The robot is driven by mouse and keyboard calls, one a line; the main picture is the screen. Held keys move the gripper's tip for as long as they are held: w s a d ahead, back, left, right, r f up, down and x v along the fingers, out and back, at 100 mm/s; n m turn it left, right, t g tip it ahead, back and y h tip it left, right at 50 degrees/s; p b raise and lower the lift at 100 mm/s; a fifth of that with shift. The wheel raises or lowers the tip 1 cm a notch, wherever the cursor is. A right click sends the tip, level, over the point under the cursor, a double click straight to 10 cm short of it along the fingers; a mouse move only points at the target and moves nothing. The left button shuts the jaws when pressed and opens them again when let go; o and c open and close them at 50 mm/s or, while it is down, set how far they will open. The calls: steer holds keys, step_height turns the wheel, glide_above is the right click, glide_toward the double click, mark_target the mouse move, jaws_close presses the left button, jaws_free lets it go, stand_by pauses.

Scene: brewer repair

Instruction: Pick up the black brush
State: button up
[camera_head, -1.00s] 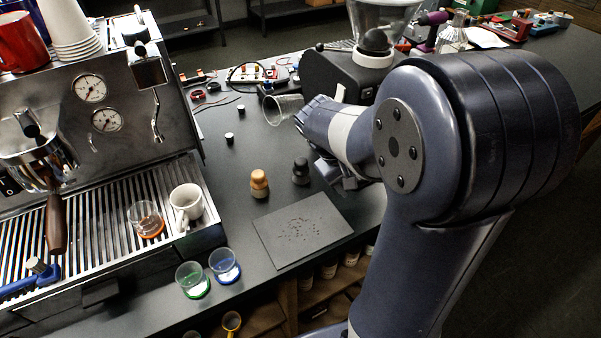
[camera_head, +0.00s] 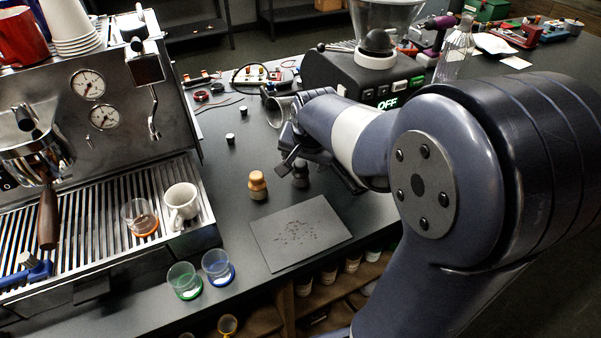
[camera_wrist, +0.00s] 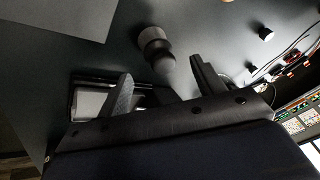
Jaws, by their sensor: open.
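The black brush (camera_head: 301,174) stands upright on the dark counter, a small dark rounded shape partly hidden by my gripper in the head view.
A wooden-topped piece (camera_head: 257,186) stands close left of the brush. A flat grey mat (camera_head: 300,236) lies in front. The grinder (camera_head: 365,80) is behind, a clear glass (camera_head: 278,108) lies beyond my gripper, and the espresso machine (camera_head: 120,110) is at left.

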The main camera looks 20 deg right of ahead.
mark_target(303, 165)
steer(key=shift+p+x, duration=0.35)
steer(key=shift+x, duration=2.2)
steer(key=shift+w+d, duration=0.15)
steer(key=c, duration=1.1)
